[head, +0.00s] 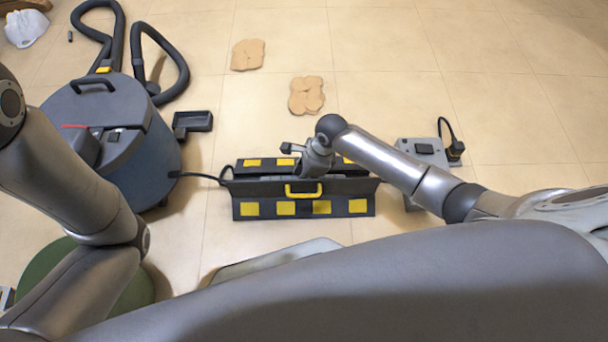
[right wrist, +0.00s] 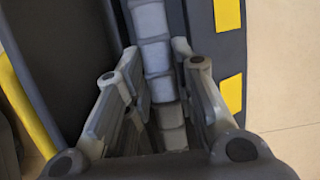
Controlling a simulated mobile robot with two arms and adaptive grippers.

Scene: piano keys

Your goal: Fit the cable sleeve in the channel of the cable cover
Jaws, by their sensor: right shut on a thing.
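The cable cover (head: 258,189) is a long black box with yellow squares on the floor, its hinged part swung open toward me with a yellow handle (head: 303,190). It also shows in the right wrist view (right wrist: 62,70). The cable sleeve (right wrist: 157,58) is pale grey and segmented, running lengthwise along the cover between dark walls. Whether it is fully seated in the channel, I cannot tell. My right gripper (head: 316,174) is down at the cover's middle; in the right wrist view its fingers (right wrist: 155,62) are shut around the sleeve. My left gripper is out of view.
A blue-grey vacuum (head: 140,140) with a hose stands left, and a black cable (head: 200,177) runs from its side to the cover. A grey box with a plug (head: 424,149) lies right. Tan pads (head: 307,95) lie beyond.

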